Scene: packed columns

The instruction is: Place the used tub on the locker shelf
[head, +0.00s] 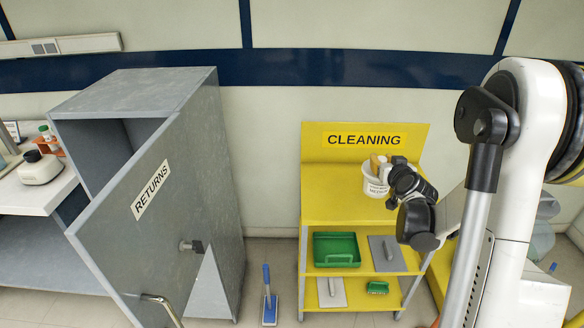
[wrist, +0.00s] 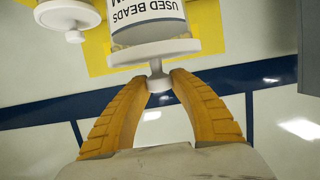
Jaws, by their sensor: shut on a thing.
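The used tub (wrist: 150,22) is white with a grey band and a label reading "USED BEADS". Its white lid has a knob at its centre. My gripper (wrist: 157,76) has its two yellow fingers shut on that knob. In the head view the tub (head: 374,183) is at the top of the yellow cleaning stand, partly behind my wrist; I cannot tell whether it touches the surface. The grey locker (head: 222,200) stands at the left. Its door (head: 155,215), marked RETURNS, stands open toward me and hides most of the inside, including any shelf.
A second white lidded item (wrist: 68,14) is beside the tub in the wrist view. A blue-handled tool (head: 269,300) stands on the floor between locker and stand. A white-topped bench (head: 30,195) is far left.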

